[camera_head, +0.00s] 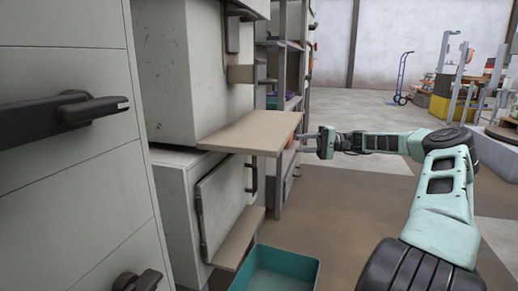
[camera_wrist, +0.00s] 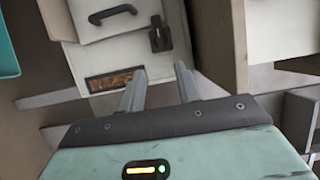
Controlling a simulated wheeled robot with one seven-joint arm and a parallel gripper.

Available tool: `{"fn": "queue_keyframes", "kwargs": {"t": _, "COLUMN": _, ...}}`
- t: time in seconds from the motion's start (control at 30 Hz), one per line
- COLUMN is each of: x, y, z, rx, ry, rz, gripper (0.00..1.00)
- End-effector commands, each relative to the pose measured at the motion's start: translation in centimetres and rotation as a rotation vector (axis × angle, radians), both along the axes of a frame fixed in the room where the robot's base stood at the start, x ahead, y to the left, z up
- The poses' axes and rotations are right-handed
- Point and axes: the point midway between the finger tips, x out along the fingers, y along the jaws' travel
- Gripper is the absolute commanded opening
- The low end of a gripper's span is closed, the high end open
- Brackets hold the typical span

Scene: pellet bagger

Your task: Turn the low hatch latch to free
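The low hatch (camera_head: 222,205) is a pale, worn panel on the lower cabinet in the head view. Its latch cannot be made out clearly there. In the wrist view a black latch (camera_wrist: 160,38) sits on a pale cabinet front, right of a curved black handle (camera_wrist: 112,14). I cannot tell for certain that this front is the low hatch. My gripper (camera_wrist: 161,84) is open and empty, its two fingers apart below the latch in the picture and not touching it. In the head view my gripper (camera_head: 308,139) is beside the outer end of a tan shelf.
The tan shelf (camera_head: 250,132) juts out above the low hatch, and a smaller ledge (camera_head: 238,240) juts out below it. A teal bin (camera_head: 275,270) stands on the floor in front. Large cabinet doors with black handles (camera_head: 92,108) fill the left. Open floor lies to the right.

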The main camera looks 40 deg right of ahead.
Motion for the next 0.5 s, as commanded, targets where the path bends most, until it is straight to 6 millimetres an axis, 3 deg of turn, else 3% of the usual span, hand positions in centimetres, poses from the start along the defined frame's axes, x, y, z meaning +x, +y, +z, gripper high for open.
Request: {"fn": "queue_keyframes", "kwargs": {"t": 0.5, "x": 6.5, "y": 8.7, "z": -0.5, "rx": -0.001, "ry": -0.002, "rz": 0.004, "gripper": 0.34}}
